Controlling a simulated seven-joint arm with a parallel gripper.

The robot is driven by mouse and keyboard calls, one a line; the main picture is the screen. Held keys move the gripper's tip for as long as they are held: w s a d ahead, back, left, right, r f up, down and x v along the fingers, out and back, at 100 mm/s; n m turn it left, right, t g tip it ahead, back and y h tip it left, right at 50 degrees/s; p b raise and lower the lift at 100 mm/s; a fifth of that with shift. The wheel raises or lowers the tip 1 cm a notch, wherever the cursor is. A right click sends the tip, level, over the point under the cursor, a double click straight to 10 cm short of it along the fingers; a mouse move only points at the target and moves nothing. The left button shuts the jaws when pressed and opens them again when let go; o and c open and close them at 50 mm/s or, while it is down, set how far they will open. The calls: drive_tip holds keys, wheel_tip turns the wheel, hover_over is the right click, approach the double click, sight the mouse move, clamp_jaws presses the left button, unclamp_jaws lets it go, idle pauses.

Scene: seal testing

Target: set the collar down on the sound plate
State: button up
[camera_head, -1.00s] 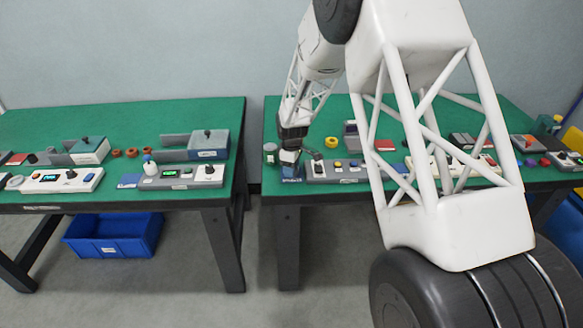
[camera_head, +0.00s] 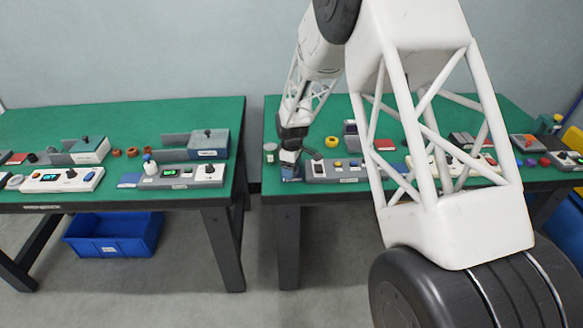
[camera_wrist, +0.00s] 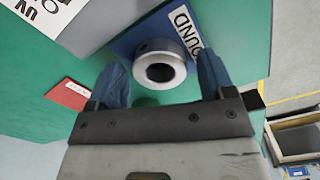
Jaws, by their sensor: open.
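The collar (camera_wrist: 142,80) is a light grey ring with a dark bore, seen from above in the wrist view. It appears to sit flat on the blue sound plate (camera_wrist: 124,43), beside a white label reading "OUND" in the visible part. Its near rim covers the plate's near edge in this view. My gripper (camera_wrist: 163,72) is open, with one blue finger on each side of the collar and a visible gap to both. In the head view my gripper (camera_head: 290,160) is low over the blue plate (camera_head: 290,178) at the right table's left end; the collar cannot be made out there.
A grey control box (camera_head: 335,171) with knobs stands just right of the plate. A pale jar (camera_head: 270,150) stands close behind left. A yellow ring (camera_head: 332,142) lies farther back. A red labelled card (camera_wrist: 69,94) lies left in the wrist view.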

wheel_tip(320, 180, up, 12)
idle(0.7)
idle(0.6)
drive_tip(key=shift+r, duration=0.1)
drive_tip(key=s+d+r+m+t, duration=0.1)
drive_tip(key=s+d+r+m, duration=0.25)
drive_tip(key=s+r, duration=0.55)
drive_tip(key=s+d+r+m, duration=0.3)
drive_tip(key=s+d+r, duration=0.3)
drive_tip(key=s, duration=0.6)
drive_tip(key=s+d+r+m, duration=0.1)
drive_tip(key=s+d+m, duration=0.1)
drive_tip(key=s, duration=1.2)
drive_tip(key=s+d+r+m+t, duration=0.1)
drive_tip(key=s+m, duration=0.4)
drive_tip(key=s, duration=0.9)
drive_tip(key=shift+d+r+t, duration=0.3)
drive_tip(key=shift+d+r, duration=0.2)
drive_tip(key=shift+r, duration=0.1)
